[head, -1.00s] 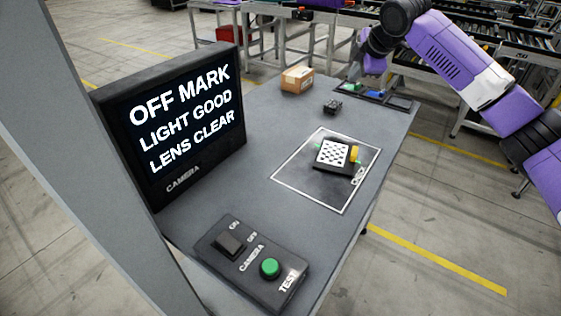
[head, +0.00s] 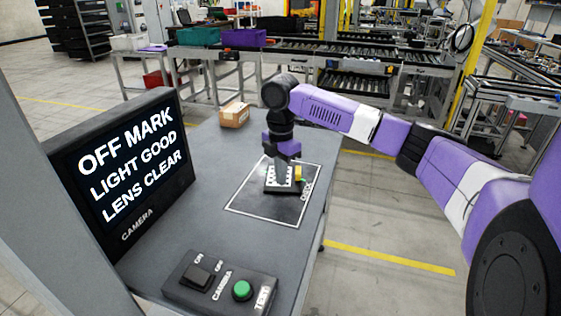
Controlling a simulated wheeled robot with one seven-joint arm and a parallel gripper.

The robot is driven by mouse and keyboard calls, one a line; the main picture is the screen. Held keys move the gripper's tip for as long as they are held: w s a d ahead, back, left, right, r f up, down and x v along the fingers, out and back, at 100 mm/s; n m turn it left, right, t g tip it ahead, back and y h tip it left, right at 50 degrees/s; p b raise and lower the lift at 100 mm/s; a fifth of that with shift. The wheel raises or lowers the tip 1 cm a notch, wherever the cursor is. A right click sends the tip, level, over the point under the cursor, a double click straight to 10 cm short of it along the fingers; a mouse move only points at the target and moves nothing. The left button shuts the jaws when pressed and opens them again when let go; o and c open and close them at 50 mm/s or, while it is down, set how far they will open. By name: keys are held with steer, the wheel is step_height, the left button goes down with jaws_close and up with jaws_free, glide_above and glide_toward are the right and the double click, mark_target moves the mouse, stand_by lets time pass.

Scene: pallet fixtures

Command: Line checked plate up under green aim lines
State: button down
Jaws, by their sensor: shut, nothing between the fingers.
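The checked plate (head: 271,177) is white with black marks and lies on a dark block inside the white-outlined square (head: 243,205) on the table. A yellow part (head: 298,173) sits at its right side. My gripper (head: 281,181) points down over the plate, its fingers shut with nothing between them. It hides much of the plate; I cannot tell whether it touches. Only a trace of green shows by the plate, and the aim lines cannot be made out. The screen (head: 127,165) reads OFF MARK, LIGHT GOOD, LENS CLEAR.
A control box (head: 217,284) with a black switch and a green button (head: 242,290) stands at the table's near end. A cardboard box (head: 235,114) stands at the far end. A grey post (head: 50,220) rises at the left. The table's left middle is clear.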

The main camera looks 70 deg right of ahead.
mark_target(291, 183)
steer(key=shift+s+f, duration=0.1)
steer(key=shift+f, duration=0.85)
steer(key=shift+s+d, duration=0.3)
steer(key=shift+d, duration=0.3)
steer(key=shift+s+d, duration=0.25)
steer(key=shift+d, duration=0.35)
steer(key=shift+s+d+p, duration=0.3)
steer(key=shift+d, duration=0.3)
steer(key=shift+s+d+p, duration=0.4)
steer(key=shift+d+p, duration=0.05)
steer(key=shift+d, duration=0.3)
